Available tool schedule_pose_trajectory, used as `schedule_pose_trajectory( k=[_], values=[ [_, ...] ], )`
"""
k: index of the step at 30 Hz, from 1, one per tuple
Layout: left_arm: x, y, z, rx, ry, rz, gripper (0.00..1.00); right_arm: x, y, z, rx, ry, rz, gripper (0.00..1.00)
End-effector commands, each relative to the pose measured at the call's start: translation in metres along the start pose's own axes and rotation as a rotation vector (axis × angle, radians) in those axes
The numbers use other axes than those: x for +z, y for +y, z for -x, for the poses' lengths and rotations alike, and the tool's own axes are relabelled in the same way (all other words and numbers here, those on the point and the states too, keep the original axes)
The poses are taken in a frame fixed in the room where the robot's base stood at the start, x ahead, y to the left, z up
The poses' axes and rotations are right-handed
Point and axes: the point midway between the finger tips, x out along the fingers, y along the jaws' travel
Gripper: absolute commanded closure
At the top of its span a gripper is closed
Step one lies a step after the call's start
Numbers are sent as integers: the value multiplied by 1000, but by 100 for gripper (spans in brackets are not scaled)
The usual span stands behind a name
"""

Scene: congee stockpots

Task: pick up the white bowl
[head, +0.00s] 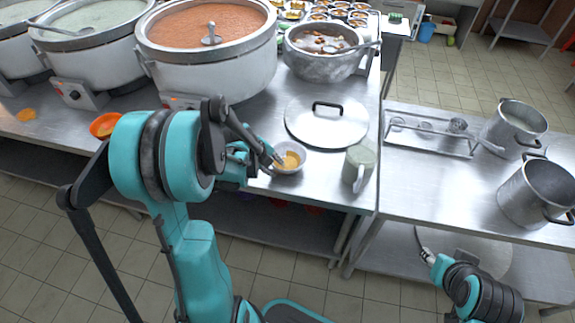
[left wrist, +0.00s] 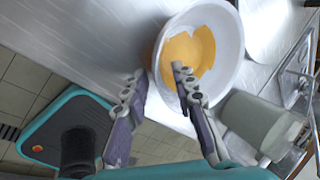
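The white bowl (head: 290,170) stands on the steel counter near its front edge, with orange-yellow food in it. It also shows in the left wrist view (left wrist: 228,42). My left gripper (head: 276,163) is at the bowl's left side. In the left wrist view my left gripper (left wrist: 158,73) has its two fingers apart; one reaches over the bowl's inside and the other is outside the rim. I cannot tell whether either finger touches the bowl. My right gripper (head: 427,256) is low at the right, and its fingers are too small to read.
A green-grey mug (head: 358,168) stands close right of the bowl. A steel lid (head: 327,124) lies behind it. Large stockpots (head: 212,75) line the back left. An orange bowl (head: 104,126) is at the left. A side table with two pots (head: 538,192) stands right.

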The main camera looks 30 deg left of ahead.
Motion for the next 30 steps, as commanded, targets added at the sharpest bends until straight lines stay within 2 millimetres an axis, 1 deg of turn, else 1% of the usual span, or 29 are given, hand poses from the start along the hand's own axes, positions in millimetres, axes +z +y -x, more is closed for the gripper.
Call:
schedule_pose_trajectory(
  k=[1, 2, 8, 9, 11, 12, 24, 27, 30],
  values=[
    [0, 1, -8, 0, 0, -1, 73, 3, 0, -4, 0, 0, 0, 60],
    [0, 1, -10, 0, 0, -1, 73, 3, 0, -5, 0, 0, 0, 60],
    [0, 0, -10, 0, -1, 0, 73, 2, 0, -3, 0, 0, 0, 60],
    [0, 0, -9, 0, -1, 0, 79, 2, 0, -3, 0, 0, 0, 60],
    [0, 0, -9, 0, -1, 0, 94, 2, 0, -3, 0, 0, 0, 60],
    [0, 0, -9, 0, -1, 0, 100, 2, 0, -3, 0, 0, 0, 60],
    [0, -1, -8, 0, -1, 1, 100, 2, 0, -3, 0, 0, 0, 60],
    [0, -3, -4, 0, -1, 1, 100, 0, 0, -1, 0, 0, 0, 60],
    [0, -8, 5, -1, -1, 1, 100, -3, 0, 4, 0, 0, 0, 60]
  ],
)
